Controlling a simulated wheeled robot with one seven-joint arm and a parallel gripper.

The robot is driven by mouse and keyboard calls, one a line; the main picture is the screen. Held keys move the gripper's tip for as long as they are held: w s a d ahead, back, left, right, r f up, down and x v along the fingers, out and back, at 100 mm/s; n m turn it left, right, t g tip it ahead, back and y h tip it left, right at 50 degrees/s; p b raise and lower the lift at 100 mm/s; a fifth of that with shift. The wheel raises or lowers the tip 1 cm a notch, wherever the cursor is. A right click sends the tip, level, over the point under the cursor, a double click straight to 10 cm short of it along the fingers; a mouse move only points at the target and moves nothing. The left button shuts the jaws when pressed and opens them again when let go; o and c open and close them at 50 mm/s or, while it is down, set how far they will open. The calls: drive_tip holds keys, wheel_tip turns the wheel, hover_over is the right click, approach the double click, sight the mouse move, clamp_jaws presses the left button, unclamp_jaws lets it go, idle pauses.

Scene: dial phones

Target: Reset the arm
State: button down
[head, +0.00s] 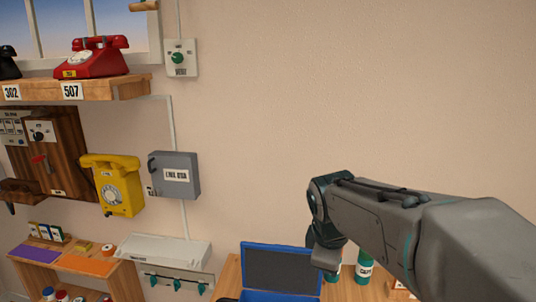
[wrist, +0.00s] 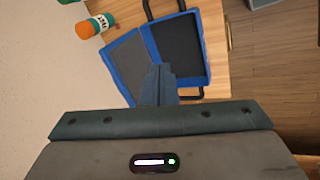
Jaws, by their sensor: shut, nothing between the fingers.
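My gripper (wrist: 158,85) shows in the wrist view with its fingers together and nothing between them. It hangs above a wooden table, over an open blue case (wrist: 205,78) with dark grey inner faces. In the head view my arm reaches in from the right, and its end (head: 325,258) points down beside the blue case (head: 245,268). The fingertips cannot be made out in the head view.
Green bottles (head: 364,266) stand behind my arm; an orange and green bottle (wrist: 95,26) shows in the wrist view. Left are a yellow phone (head: 114,186), a grey wall box (head: 175,176) and a shelf with a red phone (head: 92,58). The upper right wall is bare.

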drive_tip(key=s+d+f+m, duration=0.1)
drive_tip(key=s+f+m, duration=0.1)
drive_tip(key=s+m, duration=0.4)
drive_tip(key=s+d+f+m+y, duration=0.1)
drive_tip(key=s+f+m, duration=0.1)
drive_tip(key=s+m, duration=0.5)
drive_tip(key=shift+s+d+f, duration=0.3)
drive_tip(key=shift+s, duration=0.5)
